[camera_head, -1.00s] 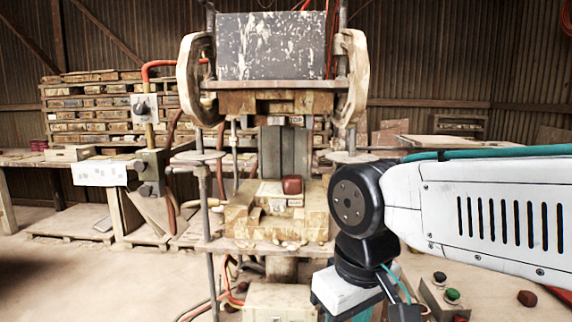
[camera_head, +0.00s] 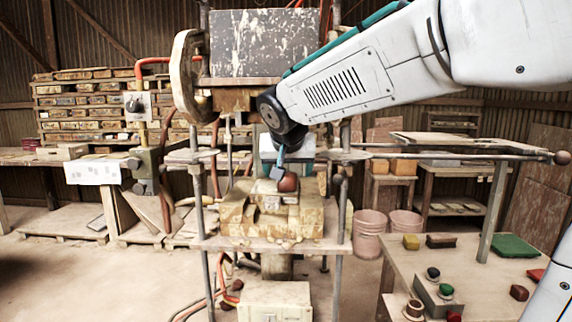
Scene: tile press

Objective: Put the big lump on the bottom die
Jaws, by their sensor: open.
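A rounded reddish-brown lump (camera_head: 288,183) is on or just above the pale, clay-smeared bottom die (camera_head: 240,215) of the press. I cannot tell from this view whether it is the big lump or whether it touches the die. My gripper (camera_head: 282,177) is open, low over the die and right at the lump. A grey finger shows at the lump's upper left; the other finger is hard to make out. My arm partly hides the top die (camera_head: 235,100) above.
Press posts (camera_head: 340,215) stand close on both sides of the die. At right, a side table (camera_head: 480,265) holds a button box (camera_head: 432,297), a yellow block (camera_head: 411,242), a dark brown block (camera_head: 440,241), a brown lump (camera_head: 519,292) and a green mat (camera_head: 514,246). Pink buckets (camera_head: 369,232) stand behind.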

